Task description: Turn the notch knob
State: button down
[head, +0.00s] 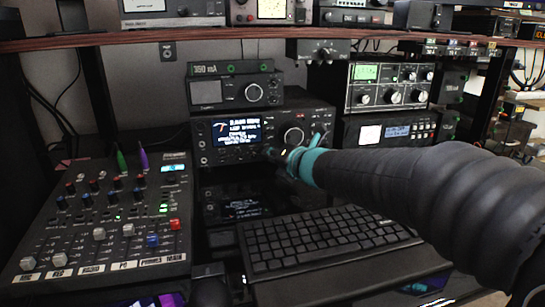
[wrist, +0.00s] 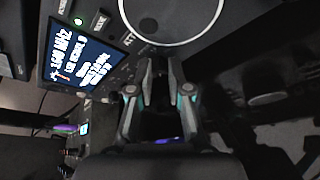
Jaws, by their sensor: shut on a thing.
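The radio transceiver (head: 222,155) stands mid-shelf, with a lit screen (head: 237,131) and a large round tuning dial (head: 293,136). My gripper (head: 292,152) is at its front panel, just below the dial. In the wrist view my gripper (wrist: 161,68) has its fingertips close together against the panel, below the dial's pale ring (wrist: 172,40) and right of the screen (wrist: 82,57). It is shut on a small knob, which the fingers mostly hide. I cannot read a label naming that knob.
A mixer (head: 110,225) with faders and coloured knobs lies at the left. A black keyboard (head: 320,240) lies below my arm. More radio units (head: 385,85) stand at the right and on the upper shelf (head: 200,38). Free room around the gripper is tight.

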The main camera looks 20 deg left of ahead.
jog(key=m+b, duration=0.1)
jog(key=m+y+b, duration=0.1)
jog(key=shift+d+f+m+y, duration=0.1)
jog(key=shift+f+m+y, duration=0.1)
jog(key=shift+m+y, duration=0.1)
jog(key=shift+m+y+b, duration=0.4)
jog(key=shift+m+b, duration=0.3)
jog(key=shift+m, duration=0.2)
jog(key=c, duration=1.1)
grip_release()
jog(key=v, duration=1.2)
